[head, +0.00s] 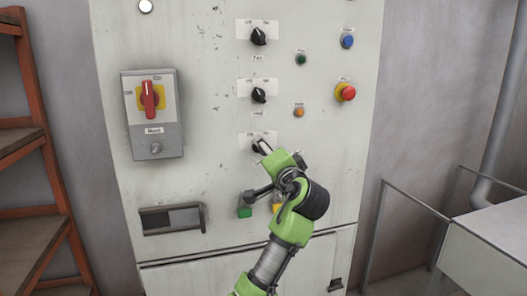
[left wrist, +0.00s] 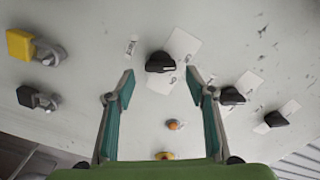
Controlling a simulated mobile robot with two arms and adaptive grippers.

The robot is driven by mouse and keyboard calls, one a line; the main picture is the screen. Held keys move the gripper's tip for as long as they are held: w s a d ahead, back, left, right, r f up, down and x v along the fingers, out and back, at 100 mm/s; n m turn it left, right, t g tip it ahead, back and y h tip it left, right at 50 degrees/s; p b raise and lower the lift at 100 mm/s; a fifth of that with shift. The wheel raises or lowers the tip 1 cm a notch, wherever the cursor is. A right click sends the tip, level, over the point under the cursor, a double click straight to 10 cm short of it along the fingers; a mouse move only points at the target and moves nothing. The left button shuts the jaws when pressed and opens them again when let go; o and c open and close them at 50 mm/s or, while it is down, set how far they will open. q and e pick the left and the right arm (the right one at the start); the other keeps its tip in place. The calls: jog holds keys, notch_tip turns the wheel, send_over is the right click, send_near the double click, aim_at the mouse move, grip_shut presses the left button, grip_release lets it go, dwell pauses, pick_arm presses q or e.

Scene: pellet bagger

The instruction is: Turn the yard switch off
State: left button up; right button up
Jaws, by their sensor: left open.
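Three black rotary switches stand in a column on the grey panel: an upper one (head: 258,36), a middle one (head: 259,95) and a lowest one (head: 256,147). Their labels are too small for me to tell which is the yard switch. My left gripper (head: 267,147) is open in front of the lowest switch and partly hides it. In the left wrist view, the lowest switch (left wrist: 160,62) shows between and just beyond the tips of my open left gripper (left wrist: 160,76), with no clear contact. Two other black switches (left wrist: 232,96) (left wrist: 277,119) lie right of the fingers. My right gripper is not in view.
A red rotary handle (head: 149,98) sits on a grey box at left. A red mushroom button (head: 348,92), blue button (head: 347,41), dark green button (head: 300,59) and orange button (head: 299,112) are at right. A green block (head: 245,212) is below. Shelves (head: 30,240) stand left.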

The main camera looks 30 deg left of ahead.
pick_arm(q)
jog(key=v, duration=0.9)
jog(key=shift+w, duration=0.1)
